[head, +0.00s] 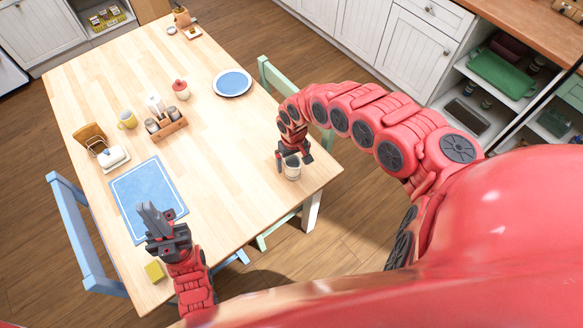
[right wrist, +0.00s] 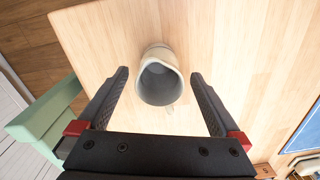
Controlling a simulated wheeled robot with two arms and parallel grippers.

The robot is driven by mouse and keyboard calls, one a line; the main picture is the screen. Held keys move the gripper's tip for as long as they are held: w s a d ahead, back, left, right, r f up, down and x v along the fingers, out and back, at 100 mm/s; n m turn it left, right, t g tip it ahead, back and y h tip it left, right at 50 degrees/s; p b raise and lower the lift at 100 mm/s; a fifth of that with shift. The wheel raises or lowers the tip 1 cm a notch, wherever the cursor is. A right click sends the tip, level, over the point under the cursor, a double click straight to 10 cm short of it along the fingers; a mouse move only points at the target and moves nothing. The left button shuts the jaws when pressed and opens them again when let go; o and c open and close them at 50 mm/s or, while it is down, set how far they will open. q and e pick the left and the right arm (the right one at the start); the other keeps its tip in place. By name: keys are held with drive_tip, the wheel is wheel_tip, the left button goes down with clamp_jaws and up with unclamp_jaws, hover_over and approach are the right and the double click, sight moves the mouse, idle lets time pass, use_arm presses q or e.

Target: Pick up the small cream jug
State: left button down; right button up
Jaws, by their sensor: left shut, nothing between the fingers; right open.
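The small cream jug (head: 292,169) stands upright near the table's right edge in the head view. In the right wrist view the jug (right wrist: 158,78) shows from above, with its grey inside and open rim. My right gripper (head: 293,160) is open right above and around the jug. In the right wrist view its two fingers (right wrist: 160,100) stand on either side of the jug, with a gap on each side. My left gripper (head: 152,218) is shut and empty over the blue placemat's near edge, far from the jug.
The wooden table (head: 235,190) is clear around the jug. A blue plate (head: 233,82), a red-topped pot (head: 181,90), a wooden caddy (head: 168,127), a yellow mug (head: 128,119), a butter dish (head: 113,158) and a blue placemat (head: 140,192) lie further away. A green chair (head: 268,75) stands beside the table.

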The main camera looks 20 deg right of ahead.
sight(289, 165)
wheel_tip(289, 165, down, 4)
drive_tip(key=shift+w+a+r+p, duration=0.1)
drive_tip(key=shift+a+r+p, duration=0.1)
drive_tip(key=shift+p, duration=0.2)
drive_tip(key=shift+d+f, duration=0.2)
drive_tip(key=shift+f, duration=0.45)
drive_tip(key=c, duration=1.6)
